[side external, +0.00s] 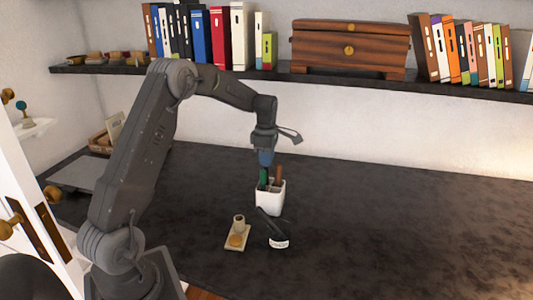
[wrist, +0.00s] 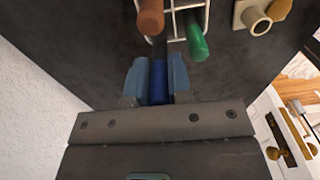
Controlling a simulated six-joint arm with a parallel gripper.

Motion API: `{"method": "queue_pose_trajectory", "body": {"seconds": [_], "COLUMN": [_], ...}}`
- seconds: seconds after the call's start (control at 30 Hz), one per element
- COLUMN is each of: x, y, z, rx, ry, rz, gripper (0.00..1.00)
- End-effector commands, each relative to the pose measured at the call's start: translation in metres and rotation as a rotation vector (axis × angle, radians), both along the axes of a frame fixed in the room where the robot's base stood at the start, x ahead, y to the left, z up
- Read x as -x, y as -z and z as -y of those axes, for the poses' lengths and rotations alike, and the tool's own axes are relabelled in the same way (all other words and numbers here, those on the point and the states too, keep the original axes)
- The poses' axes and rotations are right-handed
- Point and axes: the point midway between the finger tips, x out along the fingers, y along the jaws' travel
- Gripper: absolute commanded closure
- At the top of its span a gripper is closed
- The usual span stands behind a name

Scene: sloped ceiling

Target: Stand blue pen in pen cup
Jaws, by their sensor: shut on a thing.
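My gripper (side external: 265,160) points down just above the white pen cup (side external: 270,200). In the wrist view its two light-blue fingers (wrist: 157,78) are closed on the blue pen (wrist: 158,82), which lies between them. The pen's dark lower part reaches toward the cup's divided opening (wrist: 175,38); I cannot tell whether its tip is inside. A green pen (wrist: 197,40) and a brown pen (wrist: 150,18) stand in the cup. They also show in the side view as green (side external: 263,178) and brown (side external: 278,175). The blue pen is mostly hidden there.
A black object with a white label (side external: 272,228) is in front of the cup. A small beige tray (side external: 237,240) with a little cup-like piece is to its left. A shelf (side external: 310,78) with books and a wooden chest (side external: 350,48) runs behind. The table's right side is clear.

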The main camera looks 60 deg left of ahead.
Motion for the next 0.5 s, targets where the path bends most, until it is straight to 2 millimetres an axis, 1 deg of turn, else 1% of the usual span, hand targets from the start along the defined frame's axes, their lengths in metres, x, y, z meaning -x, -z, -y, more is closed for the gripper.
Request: {"method": "queue_pose_trajectory", "body": {"seconds": [0.3,0.5], "x": [0.0,0.0], "y": [0.017,0.024], "z": [0.0,0.0], "rx": [0.0,0.0], "ry": [0.0,0.0], "rz": [0.0,0.0], "gripper": [1.0,1.0]}}
